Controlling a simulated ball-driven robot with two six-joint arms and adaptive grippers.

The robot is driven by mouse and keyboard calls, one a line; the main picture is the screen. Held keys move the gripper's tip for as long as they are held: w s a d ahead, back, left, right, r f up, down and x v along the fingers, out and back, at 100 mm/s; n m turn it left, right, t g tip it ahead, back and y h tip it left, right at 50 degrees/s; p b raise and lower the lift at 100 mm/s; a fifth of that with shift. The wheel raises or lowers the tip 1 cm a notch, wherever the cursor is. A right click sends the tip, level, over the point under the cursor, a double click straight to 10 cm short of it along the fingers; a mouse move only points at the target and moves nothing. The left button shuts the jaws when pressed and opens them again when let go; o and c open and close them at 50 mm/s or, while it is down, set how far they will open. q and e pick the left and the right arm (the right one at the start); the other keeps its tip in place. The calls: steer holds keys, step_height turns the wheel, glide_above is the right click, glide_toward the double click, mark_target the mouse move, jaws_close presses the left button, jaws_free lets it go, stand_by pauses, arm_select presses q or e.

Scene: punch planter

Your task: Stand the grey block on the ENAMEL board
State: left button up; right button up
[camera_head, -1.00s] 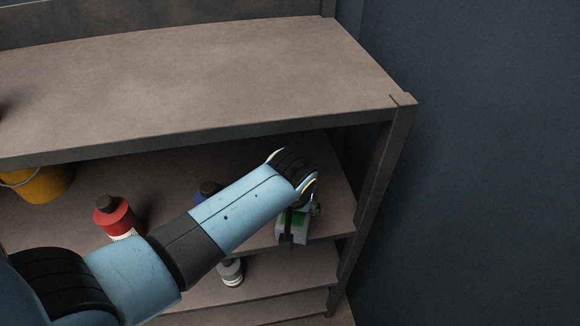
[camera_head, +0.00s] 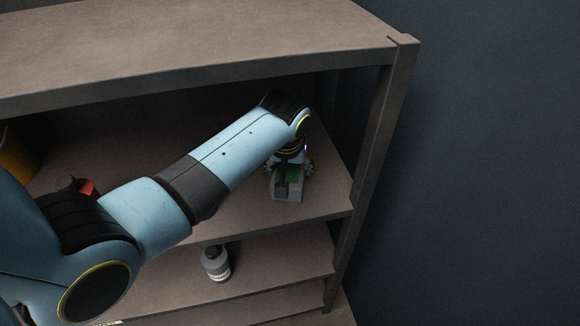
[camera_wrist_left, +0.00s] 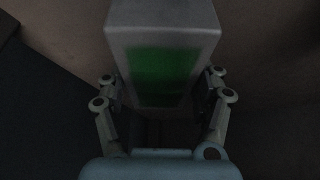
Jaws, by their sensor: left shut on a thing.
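The grey block (camera_head: 290,195) has a green patch on one face. It is at the right end of the shelf board below the top. In the left wrist view the grey block (camera_wrist_left: 162,38) fills the space between the fingers, green patch towards the camera. My left gripper (camera_head: 291,172) is shut on the block; its two fingers also flank it in the wrist view (camera_wrist_left: 162,88). I cannot tell whether the block touches the board. No board in view shows a readable ENAMEL name. My right gripper is not in view.
A red bottle (camera_head: 87,187) is mostly hidden behind my left arm, with a yellow bucket (camera_head: 15,160) at far left. A grey bottle (camera_head: 215,262) stands on the lower shelf. The top board (camera_head: 200,50) and right post (camera_head: 378,150) bound the opening.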

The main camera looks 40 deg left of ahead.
mark_target(290, 166)
arm_select(q)
steer(key=shift+w+r, duration=0.15)
steer(key=o, duration=1.8)
steer(key=shift+f, duration=0.2)
steer(key=shift+c, duration=0.2)
steer(key=v, duration=0.3)
steer(key=shift+r+p, duration=0.25)
steer(key=shift+p, duration=0.15)
steer(key=s+d, duration=0.5)
steer(key=s, duration=0.5)
steer(key=shift+s+d+b, duration=0.3)
steer(key=shift+s+d, duration=0.05)
steer(key=shift+s, duration=0.05)
steer(key=shift+f, duration=0.2)
